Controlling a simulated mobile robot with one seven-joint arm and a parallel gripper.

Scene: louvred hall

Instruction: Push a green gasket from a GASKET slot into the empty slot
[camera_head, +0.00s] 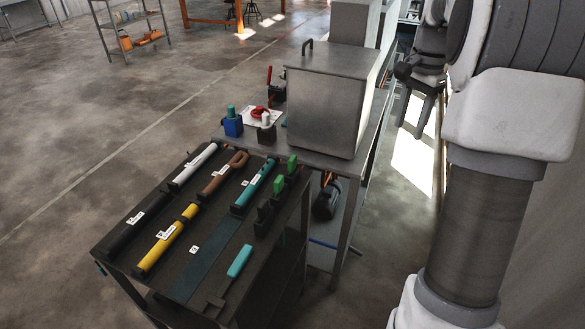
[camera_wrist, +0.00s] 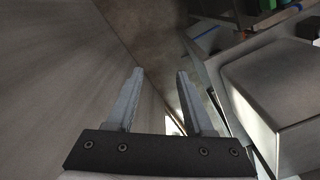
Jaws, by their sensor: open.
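A dark tray-topped table (camera_head: 137,272) stands at the lower left in the head view. It bears labelled slots with long pieces: white (camera_head: 195,165), brown (camera_head: 224,174), black (camera_head: 138,220), yellow (camera_head: 167,240) and teal-green (camera_head: 253,186). The label writing is too small to read, so I cannot tell which slot is a GASKET slot. A flat dark-blue strip (camera_head: 208,259) with a label appears to be an empty slot. My gripper (camera_head: 410,131) is open and empty, right of the tables and apart from everything on them. Its two fingers also show apart in the wrist view (camera_wrist: 160,72).
Green pieces (camera_head: 279,184) stand in black holders at the tray's right edge; a teal-handled tool (camera_head: 239,261) lies in front. A metal box (camera_head: 325,105) stands on the adjoining bench between my gripper and the tray. Open floor (camera_head: 85,120) lies left.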

